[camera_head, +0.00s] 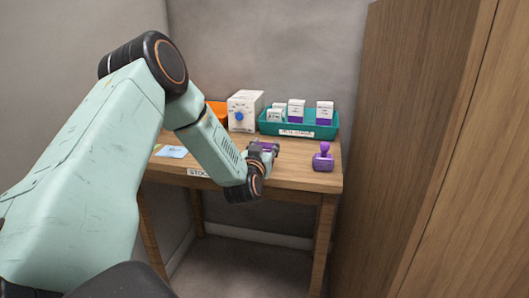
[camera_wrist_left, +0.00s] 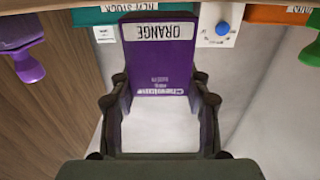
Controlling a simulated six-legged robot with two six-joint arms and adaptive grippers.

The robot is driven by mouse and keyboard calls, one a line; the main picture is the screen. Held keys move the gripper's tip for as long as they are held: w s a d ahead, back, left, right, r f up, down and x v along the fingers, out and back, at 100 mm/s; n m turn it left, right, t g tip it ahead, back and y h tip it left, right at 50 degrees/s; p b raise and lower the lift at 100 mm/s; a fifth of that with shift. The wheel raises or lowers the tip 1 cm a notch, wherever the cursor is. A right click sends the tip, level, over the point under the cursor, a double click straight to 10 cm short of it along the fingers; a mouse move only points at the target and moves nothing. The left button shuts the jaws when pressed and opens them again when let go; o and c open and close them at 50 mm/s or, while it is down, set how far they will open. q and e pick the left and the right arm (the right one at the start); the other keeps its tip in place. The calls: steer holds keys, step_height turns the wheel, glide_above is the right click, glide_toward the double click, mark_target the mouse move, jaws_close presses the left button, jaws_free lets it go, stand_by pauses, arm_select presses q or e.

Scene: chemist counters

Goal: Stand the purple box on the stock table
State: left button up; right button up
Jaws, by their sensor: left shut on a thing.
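My left gripper (camera_head: 265,152) is shut on the purple box (camera_head: 267,146), at the front part of the wooden stock table (camera_head: 293,172), which has a STOCK label on its front edge. In the left wrist view, the purple box (camera_wrist_left: 160,62) fills the middle between the two fingers (camera_wrist_left: 160,115). Its white ORANGE label and lower white part show, with the print upside down. In the head view the gripper hides most of the box. I cannot tell whether the box touches the tabletop. My right gripper is not in view.
A teal tray (camera_head: 325,131) with several white-and-purple boxes stands at the back right. A white device (camera_head: 245,105) with a blue knob and an orange bin (camera_head: 217,108) are beside it. A purple stamp (camera_head: 323,158) stands right; a blue card (camera_head: 172,152) lies left. Wooden panels border the right.

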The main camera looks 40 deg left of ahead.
arm_select(q)
steer(key=shift+f, duration=0.45)
steer(key=shift+w+a, duration=0.1)
steer(key=shift+a, duration=0.15)
steer(key=shift+d+f, duration=0.1)
steer(key=shift+d, duration=0.05)
steer(key=o, duration=1)
steer(key=shift+f, duration=0.15)
steer(key=shift+o, duration=0.2)
steer(key=shift+r, duration=0.25)
